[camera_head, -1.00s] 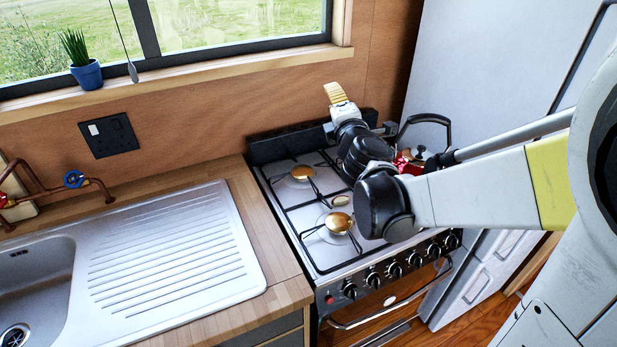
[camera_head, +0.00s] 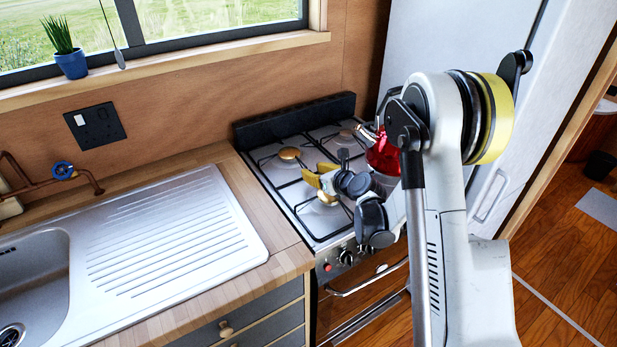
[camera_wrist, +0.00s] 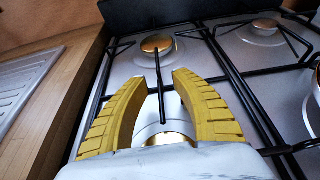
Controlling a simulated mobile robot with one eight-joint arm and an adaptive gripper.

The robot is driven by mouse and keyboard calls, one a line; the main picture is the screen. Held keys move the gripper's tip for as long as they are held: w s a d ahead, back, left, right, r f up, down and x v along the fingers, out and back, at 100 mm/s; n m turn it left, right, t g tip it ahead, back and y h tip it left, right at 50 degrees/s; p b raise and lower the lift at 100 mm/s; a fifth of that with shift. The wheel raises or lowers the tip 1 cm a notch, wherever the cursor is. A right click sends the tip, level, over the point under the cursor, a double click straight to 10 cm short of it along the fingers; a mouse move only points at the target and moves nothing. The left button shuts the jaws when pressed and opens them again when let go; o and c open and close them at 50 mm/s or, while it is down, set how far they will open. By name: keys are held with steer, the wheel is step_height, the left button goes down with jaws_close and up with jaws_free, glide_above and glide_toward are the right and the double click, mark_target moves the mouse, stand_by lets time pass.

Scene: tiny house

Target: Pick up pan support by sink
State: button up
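The pan support by the sink is a thin black wire grate (camera_head: 285,184) over the left burners of the stove. In the wrist view, one of its bars (camera_wrist: 159,82) runs between my two yellow fingers. My gripper (camera_head: 318,173) is low over this left side of the stove, pointing toward the back. In the wrist view, my gripper (camera_wrist: 164,73) is open with a narrow gap between the fingertips. Whether the fingers touch the bar cannot be told.
The sink's ridged drainer (camera_head: 170,235) and a wooden counter (camera_head: 235,200) lie left of the stove. A red kettle (camera_head: 382,155) stands on the right burners, beside my arm. A dark back panel (camera_head: 295,118) rises behind the stove, and a white fridge-like cabinet (camera_head: 440,40) is to the right.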

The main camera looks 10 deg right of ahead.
mark_target(305, 165)
steer(key=b+x, duration=0.2)
steer(key=x, duration=0.3)
steer(key=shift+w+a+f, duration=0.15)
steer(key=shift+w, duration=0.05)
steer(key=shift+c, duration=0.2)
jaws_close()
